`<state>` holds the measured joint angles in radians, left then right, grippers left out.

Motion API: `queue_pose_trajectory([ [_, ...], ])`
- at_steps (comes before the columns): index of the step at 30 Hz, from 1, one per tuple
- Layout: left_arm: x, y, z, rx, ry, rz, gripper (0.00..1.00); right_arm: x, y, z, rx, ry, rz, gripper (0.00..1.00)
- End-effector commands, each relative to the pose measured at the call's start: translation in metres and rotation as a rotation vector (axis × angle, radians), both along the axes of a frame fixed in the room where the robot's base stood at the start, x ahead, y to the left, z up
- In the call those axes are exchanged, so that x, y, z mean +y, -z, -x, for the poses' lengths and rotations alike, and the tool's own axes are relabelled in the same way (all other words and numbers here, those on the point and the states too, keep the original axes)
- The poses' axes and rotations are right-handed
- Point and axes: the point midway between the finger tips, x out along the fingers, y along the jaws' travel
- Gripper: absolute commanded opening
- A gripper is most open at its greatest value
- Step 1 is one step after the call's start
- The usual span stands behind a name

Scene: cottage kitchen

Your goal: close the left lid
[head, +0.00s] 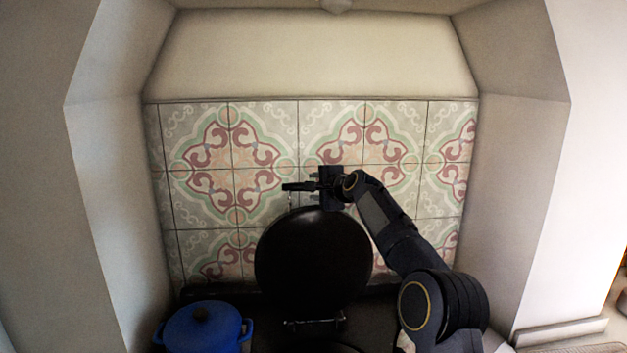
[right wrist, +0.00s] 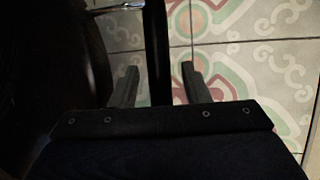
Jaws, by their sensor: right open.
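The round black lid (head: 313,257) stands raised, its broad face toward the head camera, in front of the tiled wall. In the right wrist view it fills the dark left side (right wrist: 45,70). My right gripper (head: 312,187) is at the lid's top edge, with its arm coming in from the right. Its two fingers are apart in the right wrist view (right wrist: 162,84). A dark bar (right wrist: 157,45) lies between them; I cannot tell whether they touch it. A bit of shiny metal (right wrist: 104,8) shows beside the lid. My left gripper is out of view.
A blue pot (head: 203,330) with a dark knob stands at the lower left, close to the lid. The patterned tile wall (head: 200,215) is just behind the lid and my right gripper. Alcove walls (head: 115,200) stand on both sides. My right arm hides the stove's right part.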

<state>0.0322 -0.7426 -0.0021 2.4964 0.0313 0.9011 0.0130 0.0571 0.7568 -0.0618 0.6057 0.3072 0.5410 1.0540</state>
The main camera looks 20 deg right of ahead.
Motion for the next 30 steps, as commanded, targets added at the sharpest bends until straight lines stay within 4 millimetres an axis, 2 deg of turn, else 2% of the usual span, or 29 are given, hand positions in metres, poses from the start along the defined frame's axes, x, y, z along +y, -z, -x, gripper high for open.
queue_pose_trajectory([
  [4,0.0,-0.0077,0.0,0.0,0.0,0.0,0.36,0.001,0.002,-0.0097,0.0,0.001,0.0,0.42],
  [13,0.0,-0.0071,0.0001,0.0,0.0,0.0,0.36,0.0014,0.0039,-0.011,0.0,0.0,0.0,0.41],
  [22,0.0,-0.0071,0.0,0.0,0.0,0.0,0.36,0.0016,0.0038,-0.0109,0.0,0.0,0.0,0.02],
  [30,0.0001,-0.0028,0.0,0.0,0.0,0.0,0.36,0.0027,0.0047,-0.0084,0.0,-0.001,0.001,0.0],
])
